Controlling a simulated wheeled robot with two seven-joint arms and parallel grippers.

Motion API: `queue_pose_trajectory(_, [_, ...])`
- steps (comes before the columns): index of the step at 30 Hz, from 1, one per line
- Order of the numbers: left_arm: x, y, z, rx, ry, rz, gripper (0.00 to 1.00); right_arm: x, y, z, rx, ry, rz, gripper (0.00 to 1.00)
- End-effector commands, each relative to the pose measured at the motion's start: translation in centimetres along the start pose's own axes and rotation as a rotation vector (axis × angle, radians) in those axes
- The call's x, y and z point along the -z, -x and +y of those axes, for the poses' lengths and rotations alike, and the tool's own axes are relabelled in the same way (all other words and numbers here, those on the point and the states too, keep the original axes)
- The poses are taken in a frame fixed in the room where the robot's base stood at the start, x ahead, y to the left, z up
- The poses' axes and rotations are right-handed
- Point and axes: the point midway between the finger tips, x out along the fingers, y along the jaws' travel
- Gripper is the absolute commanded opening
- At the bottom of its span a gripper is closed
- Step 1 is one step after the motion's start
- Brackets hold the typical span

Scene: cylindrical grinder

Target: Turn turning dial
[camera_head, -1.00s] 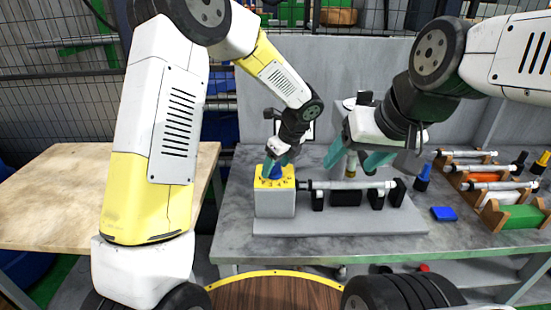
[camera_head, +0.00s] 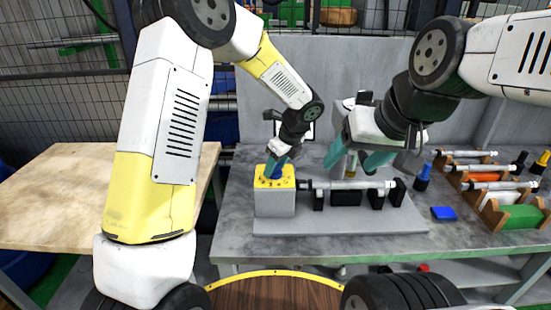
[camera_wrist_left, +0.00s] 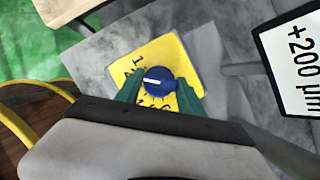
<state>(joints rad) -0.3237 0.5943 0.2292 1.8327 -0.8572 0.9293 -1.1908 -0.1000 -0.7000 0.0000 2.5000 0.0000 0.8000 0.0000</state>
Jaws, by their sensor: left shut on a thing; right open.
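The blue turning dial (camera_wrist_left: 157,81) sits on the yellow top plate (camera_wrist_left: 175,52) of a grey box (camera_head: 275,204), with numbers printed around it. A white pointer line shows on the dial in the left wrist view. My left gripper (camera_head: 276,168) reaches down onto the dial from above. Its two green fingers (camera_wrist_left: 156,92) are shut on the dial, one on each side. In the head view the fingers hide much of the dial. My right gripper (camera_head: 355,158) is open and empty above the grinder's spindle.
A cylindrical workpiece (camera_head: 345,185) lies along the grinder, right of the box. A blue block (camera_head: 443,214) and a blue-and-black bottle-shaped item (camera_head: 423,177) are on the grey table. Wooden racks (camera_head: 490,190) with cylinders stand at right. A sign reading +200 µm (camera_wrist_left: 297,52) shows in the wrist view.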

Motion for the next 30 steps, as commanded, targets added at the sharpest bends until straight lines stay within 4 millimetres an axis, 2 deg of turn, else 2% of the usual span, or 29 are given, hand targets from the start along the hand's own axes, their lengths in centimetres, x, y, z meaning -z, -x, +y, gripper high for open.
queue_pose_trajectory(18, [0.02,0.03,-0.27,-0.145,0.35,-0.001,0.05,0.0,0.0,0.0,0.0,0.0,0.0,0.65])
queue_pose_trajectory(30, [-0.02,0.07,-0.29,-0.172,0.42,0.0,0.05,0.0,0.0,0.0,0.0,0.0,0.0,0.65])
